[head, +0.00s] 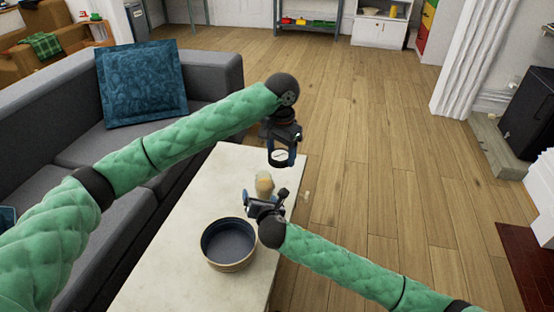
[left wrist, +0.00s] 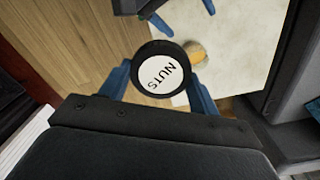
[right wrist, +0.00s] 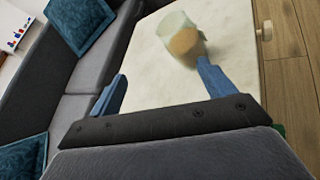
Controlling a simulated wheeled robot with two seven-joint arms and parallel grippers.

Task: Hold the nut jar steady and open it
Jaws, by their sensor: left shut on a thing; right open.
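The round dark lid (left wrist: 160,72) with a white NUTS label is in my left gripper (left wrist: 163,80), which is shut on it. In the head view, my left gripper (head: 282,156) holds the lid above the table's far part, apart from the jar. The clear nut jar (head: 264,184), with tan nuts inside, is at the table below, lidless. It also shows in the right wrist view (right wrist: 182,38). My right gripper (head: 268,200) is open and close to the jar. In the right wrist view, the jar lies just beyond the fingertips, nearer the right finger.
A round bowl (head: 228,263) with a dark inside stands on the pale table (head: 165,270), nearer me than the jar. A grey sofa (head: 90,150) with a blue cushion (head: 140,82) runs along the table's left. Open wooden floor (head: 370,150) lies to the right.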

